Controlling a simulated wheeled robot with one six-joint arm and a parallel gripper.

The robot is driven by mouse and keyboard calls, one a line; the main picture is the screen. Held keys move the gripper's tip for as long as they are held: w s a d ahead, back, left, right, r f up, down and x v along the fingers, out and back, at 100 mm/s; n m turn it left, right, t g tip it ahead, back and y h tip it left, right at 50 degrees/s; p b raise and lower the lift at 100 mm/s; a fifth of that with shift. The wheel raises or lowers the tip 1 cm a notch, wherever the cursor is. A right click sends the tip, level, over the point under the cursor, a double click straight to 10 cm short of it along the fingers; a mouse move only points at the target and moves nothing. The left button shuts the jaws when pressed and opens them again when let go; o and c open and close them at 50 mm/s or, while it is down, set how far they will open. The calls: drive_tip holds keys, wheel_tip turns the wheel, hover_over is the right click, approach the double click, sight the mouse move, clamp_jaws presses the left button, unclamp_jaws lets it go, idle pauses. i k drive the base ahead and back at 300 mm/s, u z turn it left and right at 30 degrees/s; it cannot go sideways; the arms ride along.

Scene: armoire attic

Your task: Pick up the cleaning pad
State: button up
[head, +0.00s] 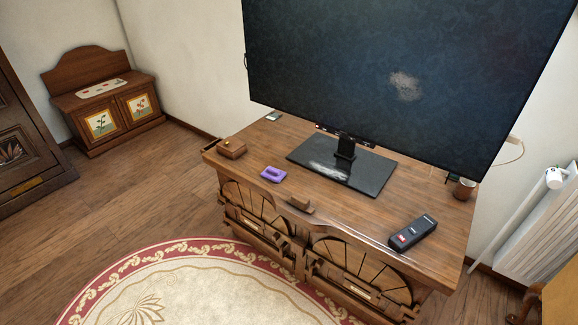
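A small purple pad with a raised handle-like loop on top (273,174), which looks like the cleaning pad, lies flat on the wooden TV cabinet (370,221). It is near the cabinet's front edge, left of the TV stand's black base. Nothing touches or covers it. My gripper is not in the head view.
A small wooden box (232,148) stands left of the pad. A large TV (400,75) on a black base (341,168) stands behind it. A remote (413,232) lies at right, and a brown cup (464,188) beyond. A round rug (190,285) covers the floor in front.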

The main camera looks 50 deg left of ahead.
sight(276, 175)
drive_tip(key=u, duration=2.05)
